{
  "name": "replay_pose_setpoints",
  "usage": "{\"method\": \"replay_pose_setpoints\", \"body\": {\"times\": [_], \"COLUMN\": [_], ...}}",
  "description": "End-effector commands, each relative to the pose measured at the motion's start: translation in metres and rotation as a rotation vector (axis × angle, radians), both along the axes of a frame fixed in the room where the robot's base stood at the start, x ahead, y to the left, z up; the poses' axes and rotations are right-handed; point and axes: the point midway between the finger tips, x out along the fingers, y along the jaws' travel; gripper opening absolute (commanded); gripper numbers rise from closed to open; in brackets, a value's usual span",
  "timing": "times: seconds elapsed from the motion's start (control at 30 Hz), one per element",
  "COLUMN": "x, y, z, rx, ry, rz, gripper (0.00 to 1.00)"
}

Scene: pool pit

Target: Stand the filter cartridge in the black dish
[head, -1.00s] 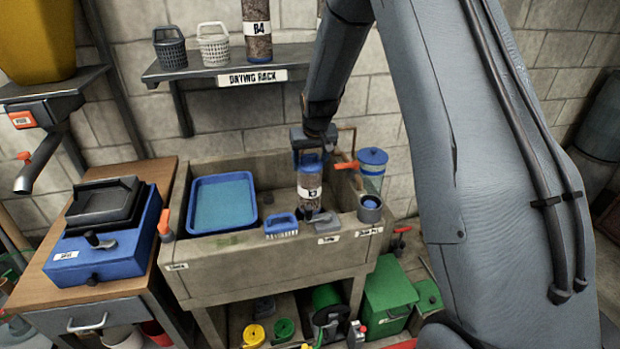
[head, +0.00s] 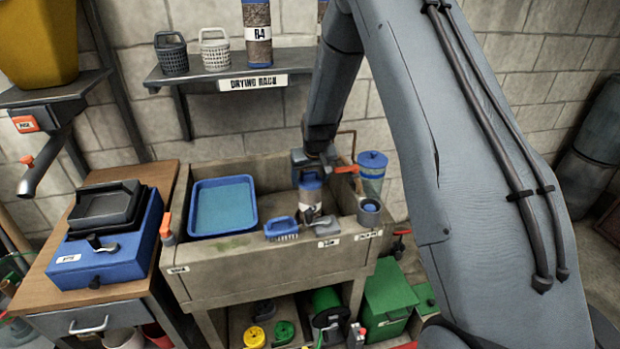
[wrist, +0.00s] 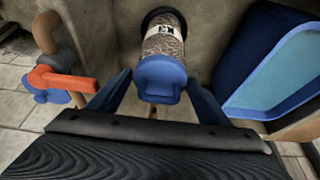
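The filter cartridge (head: 309,196) is upright, with a blue cap and a white label on its speckled body. It is over the front part of the stone sink. My gripper (head: 311,168) is above it with its fingers at the cap. In the wrist view, the fingers close in on both sides of the blue cap (wrist: 161,78). A dark ring (wrist: 164,17) surrounds the cartridge's far end. I cannot tell whether this is the black dish or the cartridge's own end, nor whether they touch. The sink's front rim items partly hide the cartridge's foot in the head view.
A blue tray (head: 193,212) lies at the sink's left. A blue brush (head: 281,229) and a grey cup (head: 369,212) sit along the front rim. A red-orange handle (head: 346,169) and a blue-lidded canister (head: 372,165) stand close right. A shelf (head: 205,79) is above.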

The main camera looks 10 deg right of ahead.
Motion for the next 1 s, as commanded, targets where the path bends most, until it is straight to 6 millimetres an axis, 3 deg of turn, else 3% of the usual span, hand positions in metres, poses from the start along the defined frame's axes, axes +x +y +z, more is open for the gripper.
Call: {"method": "replay_pose_setpoints", "body": {"times": [0.33, 0.53, 1.0], "x": [0.0, -0.002, -0.031], "y": [0.0, 0.0, 0.0], "z": [0.001, 0.015, 0.084], "rx": [0.0, 0.0, 0.0], "ry": [0.0, -0.002, -0.004], "rz": [0.0, 0.0, 0.0], "gripper": [0.81, 0.81, 0.81]}}
